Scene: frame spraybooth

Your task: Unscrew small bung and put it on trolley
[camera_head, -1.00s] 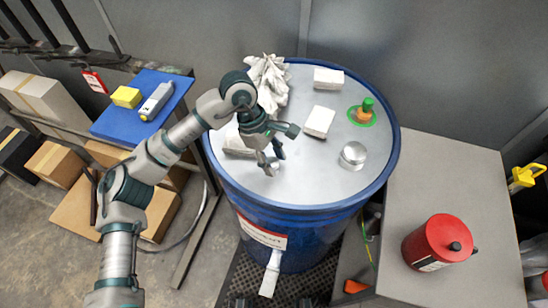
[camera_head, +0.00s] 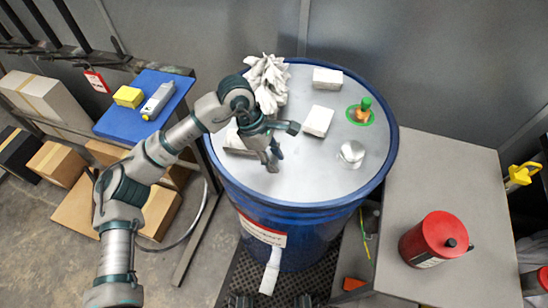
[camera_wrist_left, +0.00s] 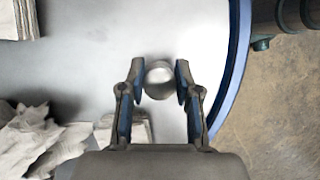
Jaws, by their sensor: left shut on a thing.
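The small bung (camera_wrist_left: 160,76) is a round, silvery metal cap. In the left wrist view it sits between the two fingers of my left gripper (camera_wrist_left: 160,84), which is shut on it. In the head view my left gripper (camera_head: 272,164) points down at the near left part of the blue drum's (camera_head: 292,190) silver lid, and its fingers hide the bung. I cannot tell whether the bung is still in its hole. A larger silvery round cap (camera_head: 351,154) stands farther right on the lid. My right gripper is not in view.
White blocks (camera_head: 318,121), crumpled cloth (camera_head: 268,82) and an orange-green fitting (camera_head: 361,112) are on the lid. At left, a blue-topped stand (camera_head: 120,122) holds a yellow block and a grey device. At right, a grey top (camera_head: 420,185) carries a red can (camera_head: 434,240), with free room behind it.

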